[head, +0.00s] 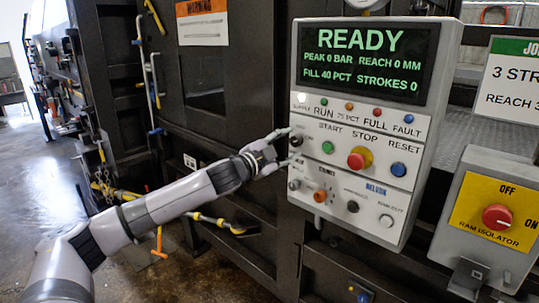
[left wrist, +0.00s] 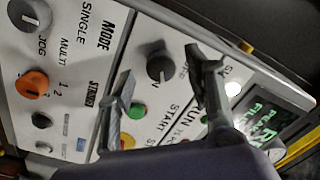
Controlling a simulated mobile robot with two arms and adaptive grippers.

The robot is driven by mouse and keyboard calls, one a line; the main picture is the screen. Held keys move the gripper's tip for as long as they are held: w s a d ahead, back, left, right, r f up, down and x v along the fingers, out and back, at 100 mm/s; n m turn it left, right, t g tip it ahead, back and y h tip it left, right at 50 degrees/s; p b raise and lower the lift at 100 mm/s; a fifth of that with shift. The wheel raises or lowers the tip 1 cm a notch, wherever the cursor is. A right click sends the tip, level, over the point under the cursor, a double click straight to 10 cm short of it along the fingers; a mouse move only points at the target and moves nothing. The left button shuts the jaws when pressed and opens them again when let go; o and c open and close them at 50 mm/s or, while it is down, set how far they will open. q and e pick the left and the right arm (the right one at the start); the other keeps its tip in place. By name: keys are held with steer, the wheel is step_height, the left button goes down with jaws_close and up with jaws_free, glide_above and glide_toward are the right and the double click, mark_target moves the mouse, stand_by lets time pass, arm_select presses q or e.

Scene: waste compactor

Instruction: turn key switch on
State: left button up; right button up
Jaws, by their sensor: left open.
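The control panel (head: 376,105) fills the middle of the head view, with its screen reading READY. A black rotary switch (head: 296,140) sits at the left of its button row, the likely key switch; its label is too unclear to confirm. In the left wrist view this switch (left wrist: 160,65) has a pale mark on its face. My left gripper (head: 287,148) is open at the panel's left edge. In the left wrist view its fingers (left wrist: 158,76) stand on either side of the switch. I cannot tell whether they touch it. My right gripper is not in view.
A green START button (head: 327,147), a red STOP button (head: 359,158) and a blue RESET button (head: 398,169) lie to the right. An orange knob (head: 320,196) is below. A red ram isolator (head: 497,217) is at the far right.

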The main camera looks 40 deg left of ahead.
arm_select(q)
steer(key=s, duration=0.9)
steer(key=shift+a, duration=0.3)
steer(key=shift+s, duration=0.2)
steer(key=shift+f, duration=0.1)
stand_by(0.4)
